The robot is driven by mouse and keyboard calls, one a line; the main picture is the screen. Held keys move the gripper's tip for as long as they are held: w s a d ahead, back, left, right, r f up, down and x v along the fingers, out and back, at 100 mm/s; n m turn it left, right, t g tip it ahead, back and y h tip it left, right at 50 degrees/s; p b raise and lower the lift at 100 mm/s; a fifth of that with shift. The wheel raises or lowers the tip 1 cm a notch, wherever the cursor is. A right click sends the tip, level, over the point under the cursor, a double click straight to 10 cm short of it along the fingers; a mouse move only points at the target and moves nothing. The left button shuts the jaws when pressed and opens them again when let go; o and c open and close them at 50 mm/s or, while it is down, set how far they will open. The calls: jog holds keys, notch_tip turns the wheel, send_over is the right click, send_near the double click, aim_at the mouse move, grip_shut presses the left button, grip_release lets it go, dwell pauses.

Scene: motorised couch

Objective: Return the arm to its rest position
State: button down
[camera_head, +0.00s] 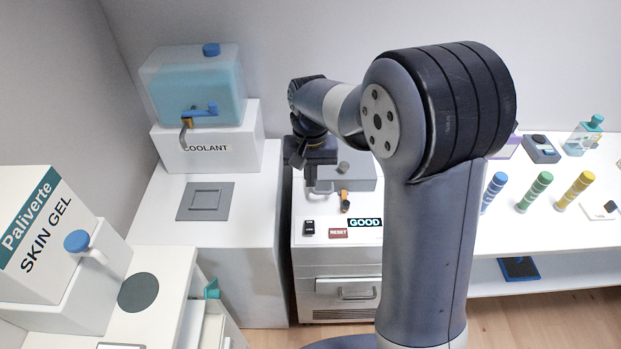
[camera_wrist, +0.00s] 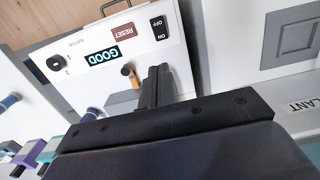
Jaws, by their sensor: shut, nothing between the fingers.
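My arm (camera_head: 420,240) rises in the middle of the head view and bends over to the left. My gripper (camera_head: 300,165) hangs at its end, pointing down, above the back left of a white machine (camera_head: 340,260). In the wrist view the two dark fingers (camera_wrist: 157,78) are together with nothing between them. They overlap the machine's panel in the picture; the height above it cannot be judged. My forearm and upper arm hide part of the table behind.
The machine carries a GOOD display (camera_head: 365,222), a RESET button (camera_head: 338,233) and an orange-handled lever (camera_head: 345,200). A coolant tank (camera_head: 165,85) with a blue tap stands left. A skin gel dispenser (camera_head: 50,235) is front left. Several coloured cylinders (camera_head: 535,192) stand right.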

send_over(310, 223)
jog(key=f, duration=0.9)
jog(key=shift+s+f, duration=0.2)
jog(key=b, duration=0.3)
jog(key=shift+w+f, duration=0.15)
jog(key=shift+f, duration=0.15)
notch_tip(310, 223, up, 7)
jog(key=shift+f, duration=0.15)
